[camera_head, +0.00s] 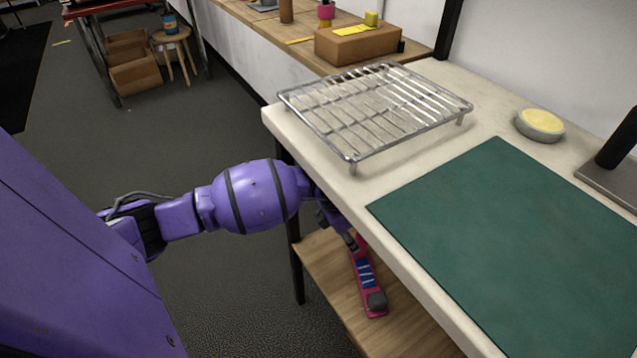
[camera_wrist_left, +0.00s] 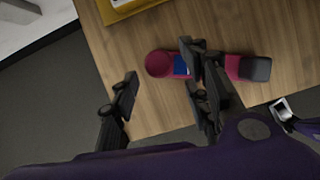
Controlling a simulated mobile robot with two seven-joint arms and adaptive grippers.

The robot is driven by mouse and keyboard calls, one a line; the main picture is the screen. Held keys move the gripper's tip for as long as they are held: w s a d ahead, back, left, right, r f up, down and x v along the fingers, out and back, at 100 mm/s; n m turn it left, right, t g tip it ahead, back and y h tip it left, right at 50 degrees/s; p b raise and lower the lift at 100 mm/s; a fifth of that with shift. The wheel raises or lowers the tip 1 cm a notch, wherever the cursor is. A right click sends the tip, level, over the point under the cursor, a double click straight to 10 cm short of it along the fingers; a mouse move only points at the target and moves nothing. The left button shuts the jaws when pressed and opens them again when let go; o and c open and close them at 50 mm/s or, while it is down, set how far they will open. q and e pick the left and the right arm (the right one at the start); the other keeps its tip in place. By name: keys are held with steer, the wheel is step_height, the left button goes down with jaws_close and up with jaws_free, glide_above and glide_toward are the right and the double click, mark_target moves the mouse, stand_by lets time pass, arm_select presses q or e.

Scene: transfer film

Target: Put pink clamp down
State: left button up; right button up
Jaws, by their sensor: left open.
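The pink clamp (camera_head: 362,262), with blue markings and a dark grey end, lies on the wooden lower shelf (camera_head: 330,268) under the worktop. In the left wrist view the pink clamp (camera_wrist_left: 158,64) lies flat on the wood, its round end to the left and its dark end to the right. My left gripper (camera_wrist_left: 160,86) is open with its fingers spread. One finger crosses in front of the clamp's middle and hides part of it; the other is off to the lower left. In the head view the worktop's edge hides part of this gripper. My right gripper is not in view.
On the worktop (camera_head: 470,95) are a wire rack (camera_head: 375,105), a green mat (camera_head: 520,245) and a round tin (camera_head: 540,124). A yellow-edged thing (camera_wrist_left: 125,12) lies beyond the clamp on the shelf. A dark table leg (camera_head: 297,265) stands near my left arm.

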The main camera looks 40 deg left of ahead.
arm_select(q)
steer(key=s+a, duration=0.6)
steer(key=s, duration=0.5)
steer(key=s+d+r+n+t+h, duration=0.1)
steer(key=s+d+n+t+h, duration=0.25)
steer(key=s+d+n, duration=0.4)
steer(key=s+d+r+n+t+h, duration=0.25)
steer(key=s+d+n+h, duration=0.2)
steer(key=d+n, duration=0.5)
steer(key=s+a+f+n+t+y, duration=0.2)
steer(key=s+a+f+n+y, duration=0.55)
steer(key=n, duration=0.75)
steer(key=s+f+n+g+y, duration=0.1)
steer(key=s+f+n+g, duration=0.2)
steer(key=s, duration=0.4)
steer(key=s+f+n+g+y, duration=0.1)
steer(key=s+f+n+g, duration=0.1)
steer(key=s+f+n, duration=0.2)
steer(key=s+n, duration=0.2)
steer(key=s, duration=0.2)
steer(key=shift+s+d+g+p, duration=0.2)
steer(key=shift+d+g+p, duration=0.1)
steer(key=shift+g+p, duration=0.1)
